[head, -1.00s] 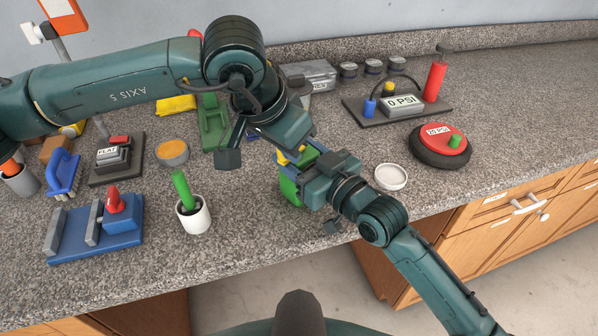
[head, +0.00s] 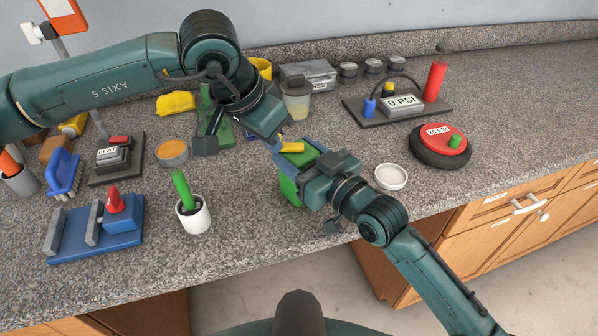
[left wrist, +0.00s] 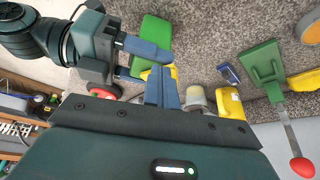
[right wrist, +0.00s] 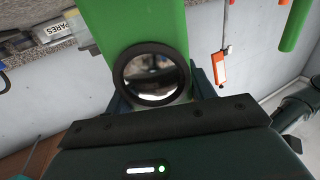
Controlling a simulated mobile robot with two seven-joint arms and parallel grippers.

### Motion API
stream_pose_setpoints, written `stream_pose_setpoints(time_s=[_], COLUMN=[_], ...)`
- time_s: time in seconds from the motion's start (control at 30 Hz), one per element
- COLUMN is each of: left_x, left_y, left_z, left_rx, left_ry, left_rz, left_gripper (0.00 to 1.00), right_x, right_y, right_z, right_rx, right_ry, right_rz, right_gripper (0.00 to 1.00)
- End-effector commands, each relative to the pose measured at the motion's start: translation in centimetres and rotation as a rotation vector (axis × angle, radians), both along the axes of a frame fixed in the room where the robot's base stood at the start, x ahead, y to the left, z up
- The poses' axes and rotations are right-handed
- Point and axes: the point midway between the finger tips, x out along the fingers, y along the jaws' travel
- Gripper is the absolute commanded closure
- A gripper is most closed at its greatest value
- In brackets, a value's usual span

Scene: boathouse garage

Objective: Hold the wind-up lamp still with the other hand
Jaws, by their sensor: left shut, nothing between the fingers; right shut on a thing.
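The wind-up lamp (head: 290,188) is a green box with a yellow crank (head: 292,147) on its far side, standing at the middle of the counter's front. My right gripper (head: 302,172) is shut on its body. In the right wrist view the green body (right wrist: 135,18) and its round dark-rimmed lens (right wrist: 150,75) lie between the fingers. My left gripper (head: 278,138) is shut and empty, close behind the crank. In the left wrist view its closed blue fingers (left wrist: 161,88) overlap the yellow part; I cannot tell whether they touch it.
A white pot with a green handle (head: 193,215) and a blue vise-like block (head: 120,235) stand left. A white round dish (head: 391,177), a red gauge disc (head: 440,140) and a pump board (head: 400,104) stand right. A lidded clear cup (head: 297,100) is behind. Bare counter lies in front.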

Motion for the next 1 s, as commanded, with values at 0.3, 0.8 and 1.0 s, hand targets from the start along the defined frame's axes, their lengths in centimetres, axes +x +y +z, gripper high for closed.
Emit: stream_pose_setpoints(time_s=[0.3,0.8,1.0], left_x=[0.2,2.1,2.3], left_y=[0.1,0.6,0.5], left_z=[0.0,0.0,0.0], left_rx=[0.000,0.000,0.000], left_ry=[0.000,0.000,0.000], left_rz=[0.001,-0.001,-0.001], left_gripper=[1.00,1.00,1.00], right_x=[0.0,0.0,0.0], right_y=[0.0,0.0,0.0], right_z=[0.0,0.0,0.0], right_rx=[0.000,-0.001,-0.001], right_ry=[0.000,-0.001,-0.001], right_rz=[-0.001,-0.001,-0.001], right_gripper=[0.82,0.82,0.82])
